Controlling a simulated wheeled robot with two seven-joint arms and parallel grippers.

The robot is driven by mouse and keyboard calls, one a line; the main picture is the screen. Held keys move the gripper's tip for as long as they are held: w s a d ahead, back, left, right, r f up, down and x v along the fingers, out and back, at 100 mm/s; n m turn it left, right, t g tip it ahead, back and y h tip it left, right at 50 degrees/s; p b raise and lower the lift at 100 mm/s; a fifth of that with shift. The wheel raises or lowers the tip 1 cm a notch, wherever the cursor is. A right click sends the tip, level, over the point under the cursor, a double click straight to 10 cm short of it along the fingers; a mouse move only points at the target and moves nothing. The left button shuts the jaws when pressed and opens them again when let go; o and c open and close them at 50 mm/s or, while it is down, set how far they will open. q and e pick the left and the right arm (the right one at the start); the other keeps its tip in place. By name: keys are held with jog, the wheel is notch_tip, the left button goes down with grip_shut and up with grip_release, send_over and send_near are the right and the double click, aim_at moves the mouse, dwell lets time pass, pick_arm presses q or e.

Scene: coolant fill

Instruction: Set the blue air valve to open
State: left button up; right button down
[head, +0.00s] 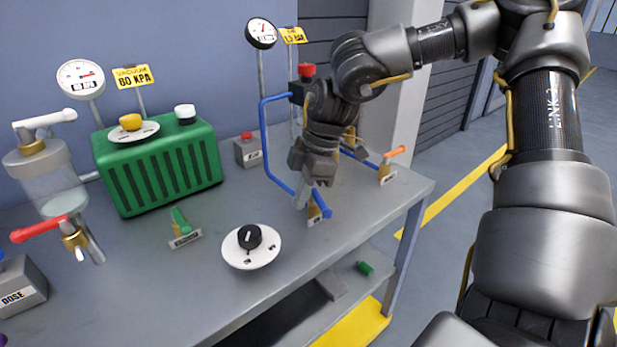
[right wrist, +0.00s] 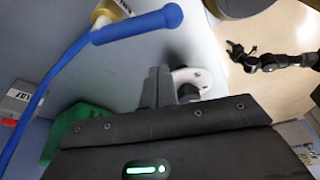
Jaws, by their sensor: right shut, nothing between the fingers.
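The blue air valve has a blue lever (head: 320,198) on a brass body (head: 314,212) near the right part of the bench. In the right wrist view the blue lever (right wrist: 138,25) lies across the top, with the brass body (right wrist: 108,12) at its left. My right gripper (head: 302,203) points down just left of the lever. Its fingers (right wrist: 156,86) are together and empty, apart from the lever in the wrist view. Whether they touch any part of the valve I cannot tell. My left arm seems to show small in the right wrist view; its gripper (right wrist: 238,50) is too small to read.
A blue pipe (head: 264,140) rises behind the gripper. An orange-handled valve (head: 388,164) stands to the right. A black knob on a white dial (head: 250,245), a green valve (head: 182,226) and a green ribbed unit (head: 160,168) stand to the left. The bench front (head: 330,255) is clear.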

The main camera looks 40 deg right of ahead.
aim_at(320, 205)
jog(key=x, duration=0.3)
jog(key=shift+f, duration=0.25)
jog(key=d, duration=0.1)
jog(key=s+d+r+p, duration=0.1)
jog(key=d, duration=0.1)
jog(key=shift+s+r, duration=0.1)
jog(key=shift+s, duration=0.1)
jog(key=shift+s+d, duration=0.1)
jog(key=shift+d, duration=0.15)
pick_arm(q)
jog(key=shift+s+a+f, duration=0.1)
jog(key=shift+s+f, duration=0.25)
jog(key=shift+f, duration=0.45)
pick_arm(e)
jog(key=shift+d, duration=0.1)
